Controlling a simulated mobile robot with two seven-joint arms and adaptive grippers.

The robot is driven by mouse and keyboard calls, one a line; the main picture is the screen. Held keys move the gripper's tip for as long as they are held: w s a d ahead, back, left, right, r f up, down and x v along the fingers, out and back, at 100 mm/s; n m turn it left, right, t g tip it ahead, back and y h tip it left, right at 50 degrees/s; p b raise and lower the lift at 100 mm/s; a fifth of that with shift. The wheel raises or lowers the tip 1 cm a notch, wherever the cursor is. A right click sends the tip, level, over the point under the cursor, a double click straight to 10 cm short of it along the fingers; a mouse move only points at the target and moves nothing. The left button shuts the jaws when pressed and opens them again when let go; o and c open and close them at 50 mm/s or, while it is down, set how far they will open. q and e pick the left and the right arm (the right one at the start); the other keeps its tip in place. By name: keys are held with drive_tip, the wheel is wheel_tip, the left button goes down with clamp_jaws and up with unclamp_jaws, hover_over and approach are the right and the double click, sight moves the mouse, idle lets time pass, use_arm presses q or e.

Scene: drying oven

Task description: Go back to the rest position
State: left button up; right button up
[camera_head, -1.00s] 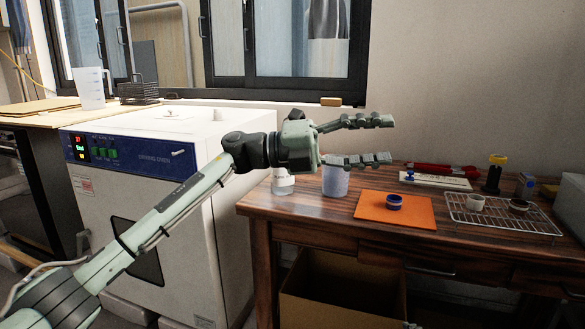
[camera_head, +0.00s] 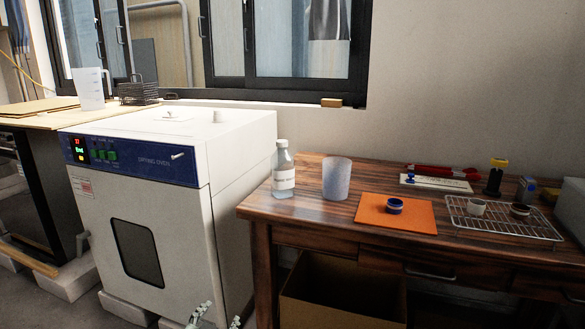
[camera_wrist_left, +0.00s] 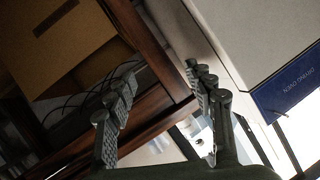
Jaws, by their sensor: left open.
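My left gripper (camera_head: 219,314) shows only by its fingertips at the bottom edge of the head view, low in front of the drying oven (camera_head: 152,203) near its right side. The rest of that arm is out of the head view. In the left wrist view the gripper (camera_wrist_left: 160,76) is open, with its two fingers apart and nothing between them. The oven's door is shut. My right gripper is not in view.
A wooden table (camera_head: 330,221) stands to the right with a bottle (camera_head: 283,172), a frosted cup (camera_head: 336,178), an orange mat (camera_head: 420,216) and a wire rack (camera_head: 478,230). A cardboard box (camera_head: 340,306) sits underneath.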

use_arm(q)
drive_tip(key=s+a+f+n+g, duration=0.1)
drive_tip(key=s+a+f+g, duration=0.2)
drive_tip(key=s, duration=0.7)
drive_tip(key=s+a+f+n+g+y, duration=0.1)
drive_tip(key=s+a+f+g, duration=0.2)
drive_tip(key=s+f, duration=0.5)
drive_tip(key=s+a+f+n+g+y, duration=0.1)
drive_tip(key=s+a+f+g, duration=0.3)
drive_tip(key=s, duration=0.8)
wheel_tip(320, 180, down, 2)
drive_tip(key=shift+s+n+g, duration=0.2)
drive_tip(key=shift+n+g, duration=0.1)
drive_tip(key=shift+n, duration=0.2)
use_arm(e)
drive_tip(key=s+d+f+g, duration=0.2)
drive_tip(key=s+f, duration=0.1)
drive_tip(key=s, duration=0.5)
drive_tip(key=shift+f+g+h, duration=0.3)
